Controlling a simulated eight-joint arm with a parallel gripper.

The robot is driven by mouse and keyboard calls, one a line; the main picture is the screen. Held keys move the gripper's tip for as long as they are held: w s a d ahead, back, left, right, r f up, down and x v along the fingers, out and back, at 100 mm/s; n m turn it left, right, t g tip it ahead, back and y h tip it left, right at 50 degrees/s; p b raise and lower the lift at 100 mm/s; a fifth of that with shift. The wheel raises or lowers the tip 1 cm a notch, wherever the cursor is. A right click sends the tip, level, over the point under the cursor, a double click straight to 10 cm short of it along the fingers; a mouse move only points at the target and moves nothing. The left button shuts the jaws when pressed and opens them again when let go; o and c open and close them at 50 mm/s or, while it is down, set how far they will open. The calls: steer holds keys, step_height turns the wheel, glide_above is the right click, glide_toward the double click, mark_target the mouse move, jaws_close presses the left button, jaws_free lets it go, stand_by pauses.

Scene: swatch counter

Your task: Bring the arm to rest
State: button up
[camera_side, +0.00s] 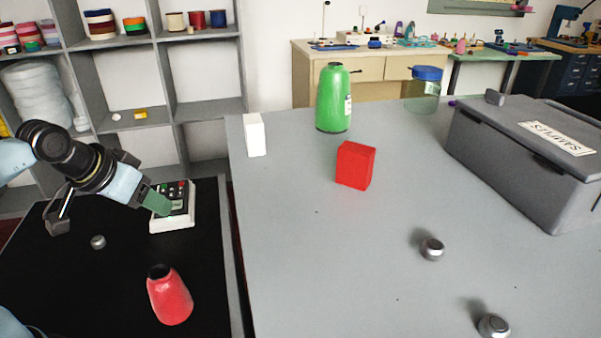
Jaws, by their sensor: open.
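My gripper (108,212) hangs at the left, over the black surface (110,290). Its two fingers are spread wide, with nothing visible between them. The finger on the right, with a green tip, overlaps the view of a white keypad device (173,222). I cannot tell whether it touches the device. A small metal knob (98,242) lies on the black surface below the gripper. A red bottle (170,298) stands to the lower right of the gripper, apart from it.
On the grey counter (330,260) stand a white block (255,135), a green bottle (333,100), a red block (355,166), a blue-lidded jar (425,88), two metal knobs (432,249) and a grey SAMPLES box (530,160). Shelves (150,80) rise behind the gripper. The counter's front middle is clear.

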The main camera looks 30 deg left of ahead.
steer(key=d, duration=0.1)
steer(key=d+m, duration=0.1)
steer(key=d, duration=0.1)
steer(key=shift+w+r+t+h, duration=0.2)
steer(key=shift+t+h, duration=0.1)
steer(key=shift+a, duration=0.1)
steer(key=shift+o, duration=0.6)
